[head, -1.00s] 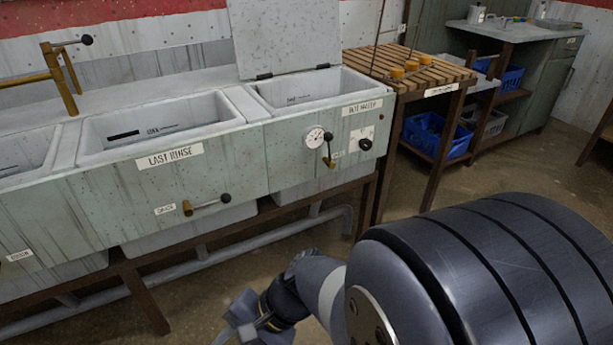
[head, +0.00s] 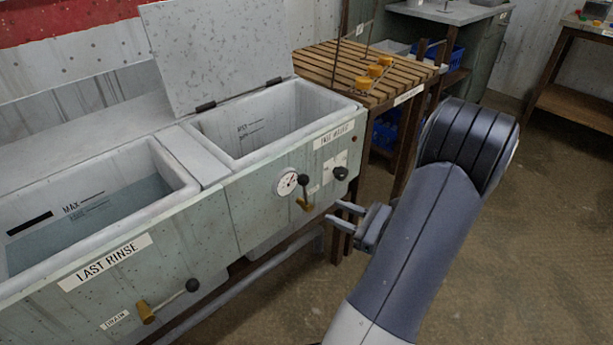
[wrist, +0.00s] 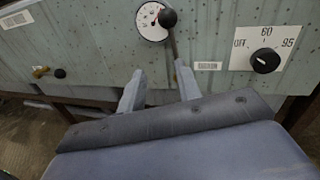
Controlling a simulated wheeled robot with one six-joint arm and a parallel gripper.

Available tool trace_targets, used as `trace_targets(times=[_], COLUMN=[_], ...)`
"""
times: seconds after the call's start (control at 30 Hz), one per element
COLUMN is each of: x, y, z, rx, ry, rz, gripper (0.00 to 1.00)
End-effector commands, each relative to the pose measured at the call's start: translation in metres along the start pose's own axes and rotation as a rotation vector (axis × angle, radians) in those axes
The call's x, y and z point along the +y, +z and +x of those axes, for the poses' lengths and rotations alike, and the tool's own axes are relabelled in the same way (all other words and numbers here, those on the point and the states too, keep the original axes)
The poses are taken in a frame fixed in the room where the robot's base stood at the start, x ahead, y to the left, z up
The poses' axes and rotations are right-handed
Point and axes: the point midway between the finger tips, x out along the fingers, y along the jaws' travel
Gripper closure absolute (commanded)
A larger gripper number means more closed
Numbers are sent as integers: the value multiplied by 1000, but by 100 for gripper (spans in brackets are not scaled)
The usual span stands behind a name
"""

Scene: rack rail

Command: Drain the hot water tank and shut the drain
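The hot water tank (head: 322,110) is the right basin, its lid (head: 215,50) standing open; I cannot tell whether it holds water. Its drain lever (head: 304,192) is brass with a black knob, which points up on the front panel. The lever also shows in the wrist view (wrist: 172,40), its black knob overlapping the dial. My gripper (head: 342,216) is open and empty in front of the panel, just right of and below the lever in the head view. In the wrist view its fingers (wrist: 160,85) point at the panel below the knob, apart from it.
The dial gauge (head: 288,181) and a black heat knob (head: 340,173) flank the lever. The LAST RINSE basin (head: 190,180) at left holds bluish water; its drain lever (head: 170,300) lies slanted. A slatted wooden table (head: 330,60) stands at right. Open floor lies right.

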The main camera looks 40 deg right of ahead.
Motion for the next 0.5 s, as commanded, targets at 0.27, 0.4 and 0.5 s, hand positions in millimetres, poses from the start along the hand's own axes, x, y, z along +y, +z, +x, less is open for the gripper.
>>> trace_targets(times=[0.27,0.4,0.5], x=[-12,-12,-13], y=[-4,-4,-4], z=[-5,14,32], rx=[-23,-22,-21], ry=[-52,-49,-47], rz=[21,21,21], gripper=[68,68,68])
